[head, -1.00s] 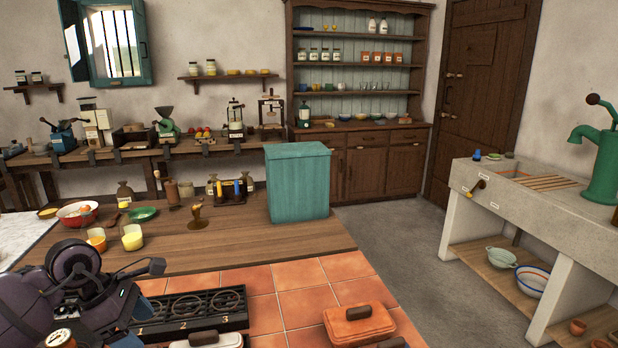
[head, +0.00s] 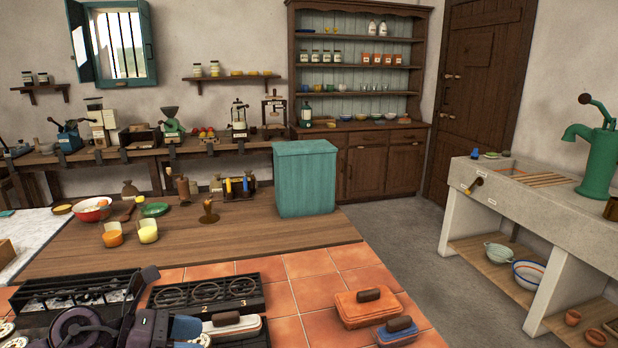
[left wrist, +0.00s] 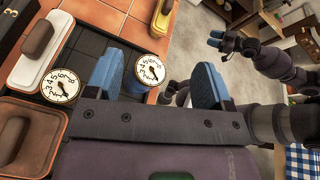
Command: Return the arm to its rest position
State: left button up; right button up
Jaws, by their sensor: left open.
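My left arm (head: 85,327) shows at the lower left of the head view, low over the front of the stove. In the left wrist view my left gripper (left wrist: 158,82) is open, its two blue fingers wide apart with nothing held. A round white dial (left wrist: 150,70) shows between the fingers, beyond them; I cannot tell how near it is. A second dial (left wrist: 60,87) lies to the left. My right arm (left wrist: 290,68) shows at the upper right of the left wrist view. Its gripper (left wrist: 215,40) is small there, and its jaw opening is unclear.
A black burner grate (head: 208,293) and terracotta tiles (head: 290,295) lie beside my left arm. Lidded boxes, one orange (head: 366,310) and one blue (head: 397,333), stand on the tiles. A teal bin (head: 305,178) stands on the wooden counter behind. Open floor (head: 410,235) lies to the right.

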pick_arm(q)
notch_tip(320, 180, up, 4)
jog(key=s+a+n+t+y, duration=0.1)
jog(key=a+n+t+y, duration=0.1)
jog(key=n+t, duration=1.45)
jog(key=s+a+f+n+g+y, duration=0.2)
jog(key=a+f+n+y, duration=0.2)
jog(key=n+y, duration=0.45)
jog(key=s+a+f+n+g+y, duration=0.25)
jog(key=a+f+n+y, duration=0.2)
jog(key=n, duration=0.65)
jog(key=s+d+f+n+g, duration=0.1)
jog(key=s+f+n+g, duration=0.5)
jog(key=s, duration=0.5)
jog(key=s+d+f+n+g, duration=0.2)
jog(key=s+f+n+g, duration=0.4)
jog(key=s, duration=0.6)
jog(key=w+f+m+t+h, duration=0.1)
jog(key=w+f+m+t, duration=0.1)
jog(key=w+f+t, duration=0.5)
jog(key=shift+w+f+h, duration=0.4)
jog(key=shift+w+f, duration=0.4)
jog(key=shift+f, duration=0.35)
